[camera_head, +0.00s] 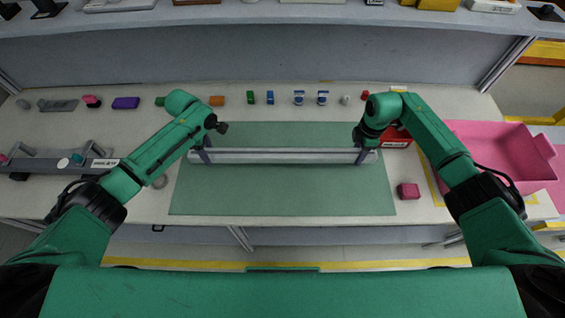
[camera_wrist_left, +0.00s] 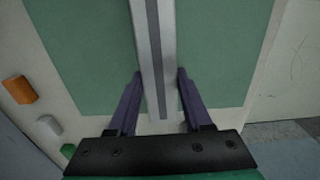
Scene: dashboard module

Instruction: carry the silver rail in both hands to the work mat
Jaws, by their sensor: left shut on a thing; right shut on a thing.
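The silver rail (camera_head: 285,156) is a long straight bar lying left to right over the green work mat (camera_head: 290,195). I cannot tell whether it touches the mat or hangs just above it. My left gripper (camera_head: 205,157) is shut on the rail near its left end. In the left wrist view, the rail (camera_wrist_left: 155,60) runs between the two purple fingers of the left gripper (camera_wrist_left: 156,100), with the mat (camera_wrist_left: 85,50) beneath. My right gripper (camera_head: 363,157) is shut on the rail near its right end; its fingers are partly hidden by the wrist.
A row of small coloured blocks (camera_head: 250,97) stands behind the mat. A pink bin (camera_head: 500,150) and a red box (camera_head: 397,137) are at the right. A dark red block (camera_head: 408,191) lies by the mat's right edge. A grey fixture (camera_head: 60,162) is at the left. The mat's front is clear.

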